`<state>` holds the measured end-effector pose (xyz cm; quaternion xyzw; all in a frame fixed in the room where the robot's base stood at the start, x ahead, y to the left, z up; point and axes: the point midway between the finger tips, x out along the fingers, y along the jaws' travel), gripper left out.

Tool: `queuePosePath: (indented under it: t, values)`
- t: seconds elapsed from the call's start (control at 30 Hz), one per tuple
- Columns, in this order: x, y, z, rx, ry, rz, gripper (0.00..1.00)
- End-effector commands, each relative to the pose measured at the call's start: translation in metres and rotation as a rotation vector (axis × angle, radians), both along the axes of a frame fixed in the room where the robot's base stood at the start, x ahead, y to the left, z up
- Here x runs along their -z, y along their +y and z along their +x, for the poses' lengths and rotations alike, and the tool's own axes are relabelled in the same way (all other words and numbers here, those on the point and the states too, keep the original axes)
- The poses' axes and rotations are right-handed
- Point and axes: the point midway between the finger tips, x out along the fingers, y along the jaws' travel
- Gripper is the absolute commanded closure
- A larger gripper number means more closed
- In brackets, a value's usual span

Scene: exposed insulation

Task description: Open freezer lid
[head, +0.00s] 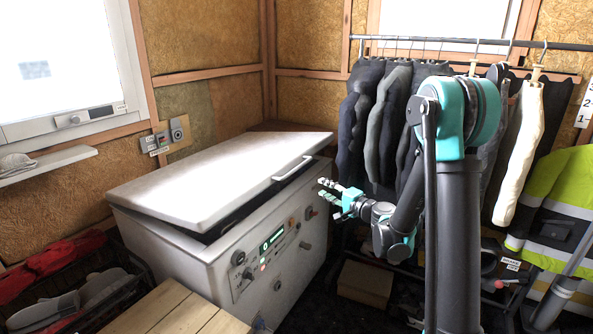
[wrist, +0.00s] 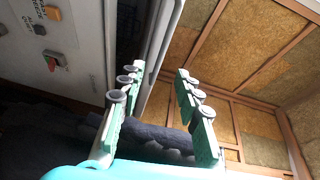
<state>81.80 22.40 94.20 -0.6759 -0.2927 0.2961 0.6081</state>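The white chest freezer (head: 190,250) stands left of centre in the head view, its control panel facing my arm. Its lid (head: 215,175) is tilted slightly up at the front, with a dark gap between lid and body. A pale bar handle (head: 293,168) is on the lid's right edge. My gripper (head: 323,190) is apart from the handle, to its right and a little lower. In the wrist view my gripper (wrist: 158,90) has its fingers spread with nothing held. The lid's edge (wrist: 163,40) shows beyond and between them, with the freezer body (wrist: 80,50) at left.
A rack of dark clothes (head: 385,120) stands behind my arm. A cardboard box (head: 365,283) is on the floor right of the freezer. A window (head: 60,60) is above left.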

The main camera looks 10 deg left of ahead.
Motion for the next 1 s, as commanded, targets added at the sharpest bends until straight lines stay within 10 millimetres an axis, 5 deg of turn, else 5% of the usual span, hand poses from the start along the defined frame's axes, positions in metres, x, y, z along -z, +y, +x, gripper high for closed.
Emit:
queuePosePath:
  t: [0.43, 1.0]
  values:
    - [0.003, 0.020, 0.033, 0.029, 0.022, 0.128, 0.66]
    - [-0.001, 0.101, 0.108, 0.027, 0.022, 0.128, 0.66]
